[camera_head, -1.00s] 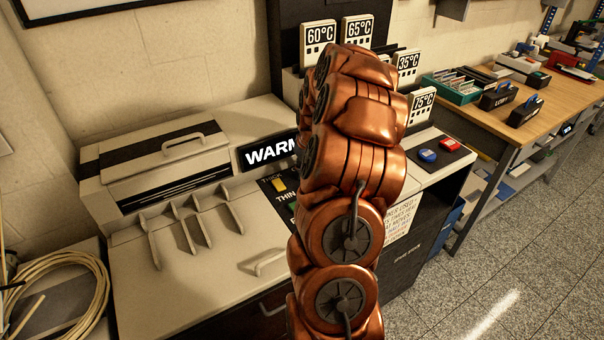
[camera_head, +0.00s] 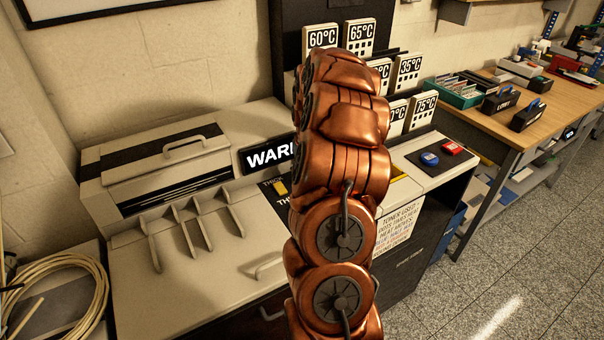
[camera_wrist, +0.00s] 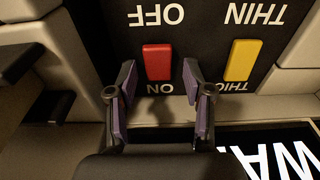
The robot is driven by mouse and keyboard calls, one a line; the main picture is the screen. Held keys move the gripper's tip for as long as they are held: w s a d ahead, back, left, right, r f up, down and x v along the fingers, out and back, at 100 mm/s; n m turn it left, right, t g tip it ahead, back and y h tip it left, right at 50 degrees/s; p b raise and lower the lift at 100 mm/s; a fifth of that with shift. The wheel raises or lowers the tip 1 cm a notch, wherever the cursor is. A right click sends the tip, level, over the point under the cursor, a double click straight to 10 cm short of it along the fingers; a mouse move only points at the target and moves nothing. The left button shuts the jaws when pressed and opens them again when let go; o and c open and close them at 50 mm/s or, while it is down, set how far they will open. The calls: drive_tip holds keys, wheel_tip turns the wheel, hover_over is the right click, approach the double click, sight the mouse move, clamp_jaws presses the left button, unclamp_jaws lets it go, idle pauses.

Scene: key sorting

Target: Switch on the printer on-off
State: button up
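The printer on-off switch is a red rocker (camera_wrist: 158,62) on a black panel in the wrist view. It stands between an OFF label and an ON label, which appear upside down. My gripper (camera_wrist: 160,78) is open and empty, its two purple-padded fingers on either side of the switch's ON end. I cannot tell whether the fingertips touch the panel, or which way the rocker is tipped. In the head view my copper arm hides the gripper and the red switch. The printer (camera_head: 150,290) is the large beige machine there.
A yellow THICK/THIN switch (camera_wrist: 243,60) sits beside the red one. A lit display (camera_head: 266,155) is behind the panel. Temperature cards (camera_head: 358,36) stand at the back. Blue (camera_head: 429,159) and red (camera_head: 452,148) buttons lie right of my arm. Coiled cable (camera_head: 60,264) is at left.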

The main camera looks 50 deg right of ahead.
drive_tip(key=shift+r, duration=0.1)
wheel_tip(320, 180, up, 12)
drive_tip(key=s, duration=0.1)
drive_tip(key=shift+a, duration=0.2)
idle(0.4)
drive_tip(key=shift+s, duration=0.1)
idle(0.4)
